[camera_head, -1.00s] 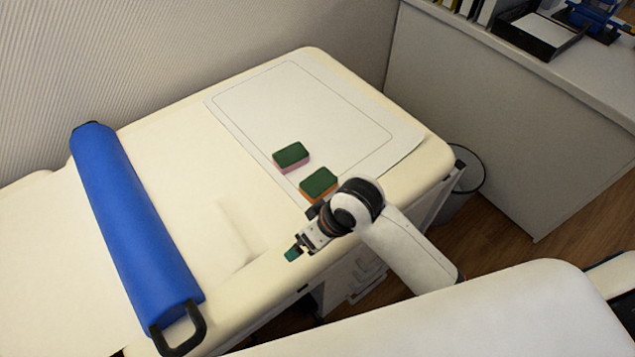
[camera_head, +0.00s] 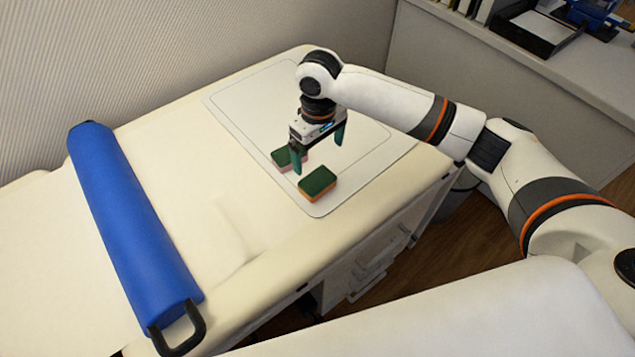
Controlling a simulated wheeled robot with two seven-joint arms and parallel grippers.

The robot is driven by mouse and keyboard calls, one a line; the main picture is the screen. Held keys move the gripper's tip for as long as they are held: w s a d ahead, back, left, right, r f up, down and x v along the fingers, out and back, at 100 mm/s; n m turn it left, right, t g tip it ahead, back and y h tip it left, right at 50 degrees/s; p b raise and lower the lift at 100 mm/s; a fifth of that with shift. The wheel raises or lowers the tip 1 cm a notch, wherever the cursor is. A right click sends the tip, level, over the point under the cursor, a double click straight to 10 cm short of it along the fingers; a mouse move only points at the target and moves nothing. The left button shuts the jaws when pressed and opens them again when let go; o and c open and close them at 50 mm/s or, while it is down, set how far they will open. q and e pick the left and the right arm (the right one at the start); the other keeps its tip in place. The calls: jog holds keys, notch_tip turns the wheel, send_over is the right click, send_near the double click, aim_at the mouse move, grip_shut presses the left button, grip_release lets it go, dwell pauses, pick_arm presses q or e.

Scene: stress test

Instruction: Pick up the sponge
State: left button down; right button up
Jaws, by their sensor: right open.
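Two sponges lie on a pale mat (camera_head: 240,108) on the padded table. The nearer sponge (camera_head: 317,184) has a green top and an orange lower layer. The farther sponge (camera_head: 282,158) has a green top and a pink lower layer, and is partly hidden behind a finger of my right gripper. My right gripper (camera_head: 318,158) points down with its teal fingers apart and nothing between them. It is above the mat near both sponges; I cannot tell its exact height. My left gripper is not in view.
A blue roll (camera_head: 135,225) with black end handles lies across the left of the padded table (camera_head: 215,225). A grey counter (camera_head: 500,90) with a black tray (camera_head: 540,33) stands at the back right. The mat's far part is clear.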

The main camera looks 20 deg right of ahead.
aim_at(318, 180)
notch_tip(318, 180, down, 10)
jog(key=shift+s+a+r, duration=0.1)
jog(key=shift+a+r, duration=0.05)
dwell(0.3)
jog(key=c, duration=1)
